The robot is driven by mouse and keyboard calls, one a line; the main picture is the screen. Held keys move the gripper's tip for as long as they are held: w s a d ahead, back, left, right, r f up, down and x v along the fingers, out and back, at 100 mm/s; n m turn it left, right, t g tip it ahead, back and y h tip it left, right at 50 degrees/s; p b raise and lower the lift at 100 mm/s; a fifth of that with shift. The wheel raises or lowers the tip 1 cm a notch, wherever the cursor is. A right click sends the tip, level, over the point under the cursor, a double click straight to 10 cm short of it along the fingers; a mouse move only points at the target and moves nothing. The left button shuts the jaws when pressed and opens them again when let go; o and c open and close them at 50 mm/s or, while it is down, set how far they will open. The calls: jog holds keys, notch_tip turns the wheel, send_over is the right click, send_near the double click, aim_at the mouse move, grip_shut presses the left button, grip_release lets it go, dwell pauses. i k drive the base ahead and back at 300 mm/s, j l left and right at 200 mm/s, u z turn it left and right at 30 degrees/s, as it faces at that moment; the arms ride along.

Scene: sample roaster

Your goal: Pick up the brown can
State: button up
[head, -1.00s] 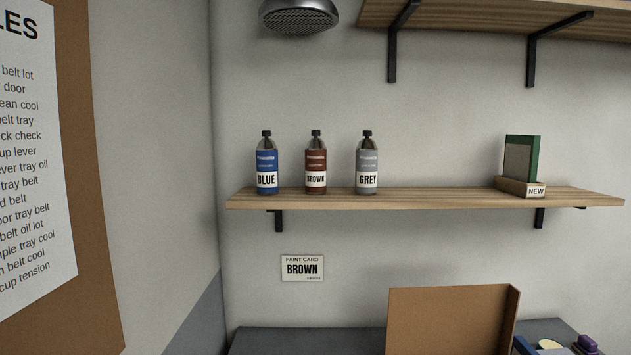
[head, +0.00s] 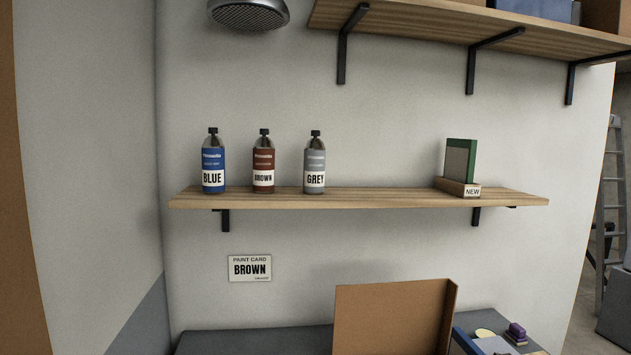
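The brown can (head: 263,162) stands upright on the left part of the wooden wall shelf (head: 350,198). It has a dark cap and a white label reading BROWN. A blue can (head: 213,162) labelled BLUE stands to its left, and a grey can (head: 315,163) labelled GREY to its right, with gaps between them. A paint card (head: 250,268) reading BROWN is on the wall below the shelf. My gripper is not in view.
A small wooden holder marked NEW (head: 457,187) with a green-edged panel (head: 459,160) stands on the shelf's right part. A higher shelf (head: 440,22) and a lamp (head: 249,14) are above. Below are a grey worktop (head: 250,341) and an upright brown board (head: 390,318). A ladder (head: 612,190) stands far right.

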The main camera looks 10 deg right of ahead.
aim_at(263, 149)
jog(key=i+l+u, duration=0.1)
jog(key=i+u, duration=0.15)
jog(key=i, duration=0.3)
jog(key=i+l+u, duration=0.2)
jog(key=i, duration=0.35)
